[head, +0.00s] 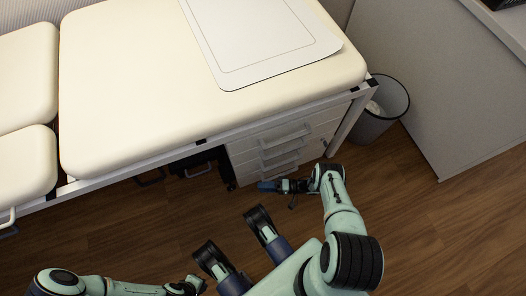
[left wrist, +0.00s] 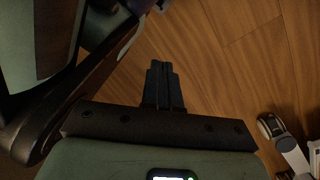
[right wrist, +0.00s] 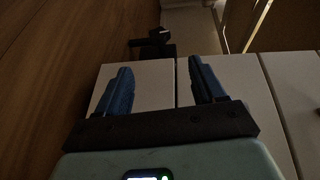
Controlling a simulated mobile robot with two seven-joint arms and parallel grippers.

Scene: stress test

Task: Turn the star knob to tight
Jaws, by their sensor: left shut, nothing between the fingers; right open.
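I cannot make out a star knob for certain in any view. A dark shape (right wrist: 155,42) shows beyond the fingertips in the right wrist view, at the edge of the white drawer fronts; it may be a caster wheel. My right gripper (head: 266,186) is low in front of the drawer unit (head: 245,152) under the padded table. Its blue fingers are apart and empty in the right wrist view (right wrist: 160,80). My left gripper (head: 197,284) is at the bottom edge of the head view, over the floor. In the left wrist view its fingers (left wrist: 163,68) are together with nothing between them.
The cream padded table (head: 130,100) with a metal frame spans the top, with a white sheet (head: 262,40) on it. A grey waste bin (head: 385,112) stands right of it, beside a grey panel (head: 440,90). Wooden floor (head: 450,220) is clear at the right.

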